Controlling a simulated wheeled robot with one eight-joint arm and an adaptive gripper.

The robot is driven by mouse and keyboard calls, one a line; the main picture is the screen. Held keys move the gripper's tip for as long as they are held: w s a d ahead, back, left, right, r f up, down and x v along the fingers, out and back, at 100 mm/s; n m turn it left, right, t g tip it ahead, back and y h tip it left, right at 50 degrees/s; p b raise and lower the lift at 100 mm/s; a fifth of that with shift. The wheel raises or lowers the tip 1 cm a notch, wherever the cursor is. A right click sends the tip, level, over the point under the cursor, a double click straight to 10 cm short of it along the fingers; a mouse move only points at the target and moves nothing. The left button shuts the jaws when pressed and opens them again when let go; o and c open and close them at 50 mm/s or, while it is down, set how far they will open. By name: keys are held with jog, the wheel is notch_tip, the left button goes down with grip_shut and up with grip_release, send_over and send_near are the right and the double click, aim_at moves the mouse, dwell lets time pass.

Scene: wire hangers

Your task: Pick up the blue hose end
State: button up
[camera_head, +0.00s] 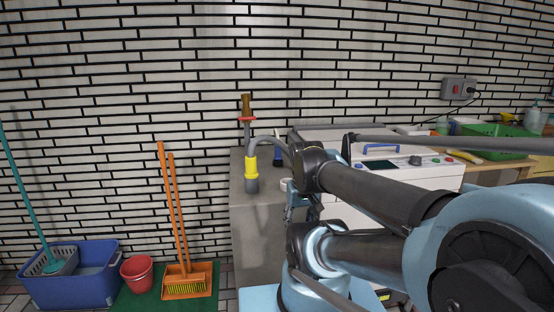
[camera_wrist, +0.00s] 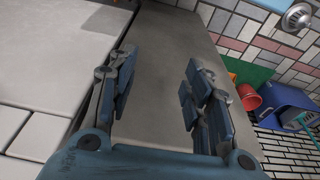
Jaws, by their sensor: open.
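In the head view a small dark blue piece (camera_head: 277,155) stands at the back of the grey counter, just left of my arm; it looks like the blue hose end, but it is small and partly hidden. A grey hose (camera_head: 266,139) arches beside it to a yellow-banded end (camera_head: 251,170) at the counter's left. In the wrist view my gripper (camera_wrist: 160,63) is open, its two fingers wide apart with nothing between them. Bare grey counter (camera_wrist: 160,28) lies beneath. No blue hose end shows clearly there.
A white machine (camera_head: 438,172) stands right, behind my arm. A blue tub (camera_head: 70,285), red bucket (camera_head: 137,273) and orange broom and dustpan (camera_head: 188,283) stand on the floor left.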

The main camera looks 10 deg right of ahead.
jog(key=w+r+m, duration=0.5)
jog(key=w+r, duration=0.1)
jog(key=r, duration=0.1)
notch_tip(320, 180, up, 16)
jog(key=m+t+y, duration=0.1)
jog(key=m+y, duration=0.2)
jog(key=m, duration=2)
send_over(278, 152)
jog(key=s+d, duration=0.4)
jog(key=x, duration=1.1)
jog(key=shift+w+f, duration=0.2)
jog(key=x, duration=0.4)
jog(key=shift+w+d, duration=0.15)
jog(key=shift+w, duration=0.25)
jog(key=shift+w+f, duration=0.15)
jog(key=shift+f, duration=0.4)
jog(key=shift+c, duration=0.3)
jog(key=c, duration=1)
